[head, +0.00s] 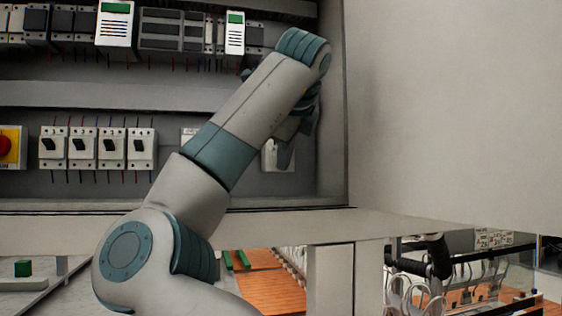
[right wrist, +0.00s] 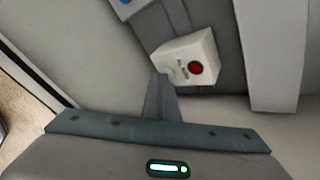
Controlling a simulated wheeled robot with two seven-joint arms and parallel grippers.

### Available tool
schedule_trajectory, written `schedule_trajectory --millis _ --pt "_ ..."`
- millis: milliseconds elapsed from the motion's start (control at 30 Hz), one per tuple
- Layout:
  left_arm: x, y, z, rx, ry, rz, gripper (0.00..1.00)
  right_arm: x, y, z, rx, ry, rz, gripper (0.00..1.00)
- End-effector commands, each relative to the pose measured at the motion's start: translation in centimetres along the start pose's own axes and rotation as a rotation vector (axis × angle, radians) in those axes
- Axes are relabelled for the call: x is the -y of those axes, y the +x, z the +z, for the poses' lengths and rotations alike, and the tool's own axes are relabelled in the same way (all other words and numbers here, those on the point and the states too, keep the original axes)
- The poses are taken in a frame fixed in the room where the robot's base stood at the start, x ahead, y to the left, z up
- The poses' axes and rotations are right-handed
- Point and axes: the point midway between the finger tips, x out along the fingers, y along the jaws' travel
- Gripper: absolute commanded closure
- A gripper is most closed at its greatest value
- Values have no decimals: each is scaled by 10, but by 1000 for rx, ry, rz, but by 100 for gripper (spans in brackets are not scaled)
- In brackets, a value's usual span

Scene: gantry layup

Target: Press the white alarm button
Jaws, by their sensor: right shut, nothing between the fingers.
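The white alarm button housing (right wrist: 178,48) is on the grey panel in the right wrist view, with a red round part (right wrist: 196,68) on its face and small dark marks beside it. In the head view a white box (head: 270,158) low at the right end of the cabinet appears to be the same housing, partly hidden by my gripper. My right gripper (head: 285,160) is shut and empty. Its fingertips (right wrist: 159,76) show just at the housing's lower left edge in the right wrist view; I cannot tell whether they touch it. My left gripper is not in view.
A row of white breaker switches (head: 97,147) and a red knob on a yellow plate (head: 7,147) sit left of my arm. Modules with green displays (head: 115,20) line the upper rail. The cabinet's side wall (head: 331,110) stands close right of my gripper.

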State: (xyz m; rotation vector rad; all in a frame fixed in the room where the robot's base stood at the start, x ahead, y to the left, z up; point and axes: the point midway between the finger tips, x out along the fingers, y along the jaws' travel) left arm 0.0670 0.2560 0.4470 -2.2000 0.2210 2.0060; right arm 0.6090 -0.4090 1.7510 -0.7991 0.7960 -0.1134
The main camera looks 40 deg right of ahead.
Motion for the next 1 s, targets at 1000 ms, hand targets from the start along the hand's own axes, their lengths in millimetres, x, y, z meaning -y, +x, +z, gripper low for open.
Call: schedule_trajectory --millis 1000 --pt "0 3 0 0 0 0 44 -7 -12 -7 0 0 0 100"
